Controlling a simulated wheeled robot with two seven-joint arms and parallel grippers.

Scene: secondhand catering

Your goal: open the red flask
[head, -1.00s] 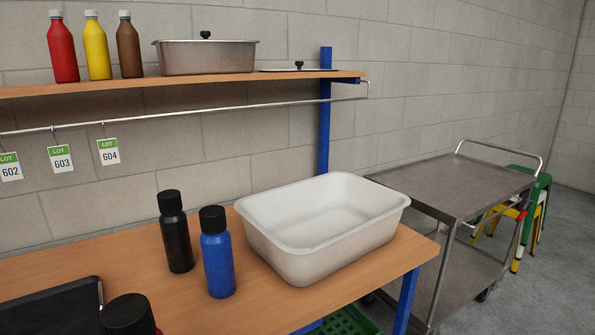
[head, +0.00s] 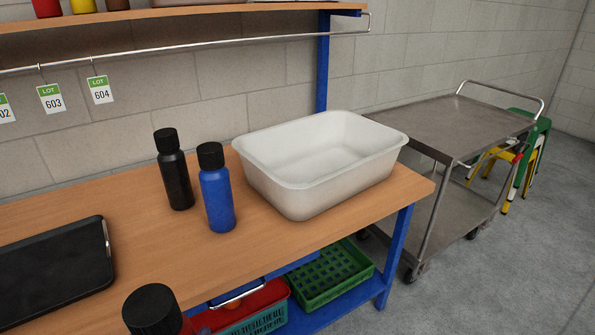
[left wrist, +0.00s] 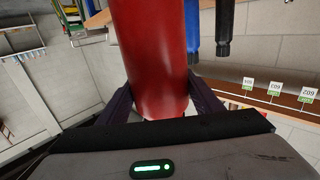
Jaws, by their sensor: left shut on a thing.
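The red flask, with its black cap (head: 150,308) on, shows at the bottom edge of the head view. Only a sliver of its red body is visible there. In the left wrist view the smooth red body (left wrist: 152,60) fills the middle. My left gripper (left wrist: 162,98) is shut on it, with one dark finger on each side. My right gripper is not in view.
A blue flask (head: 216,190) and a black flask (head: 175,180) stand on the wooden bench (head: 110,210). A white tub (head: 300,195) is right of them, a dark tablet-like slab (head: 55,270) at left. A steel trolley (head: 440,120) stands beyond.

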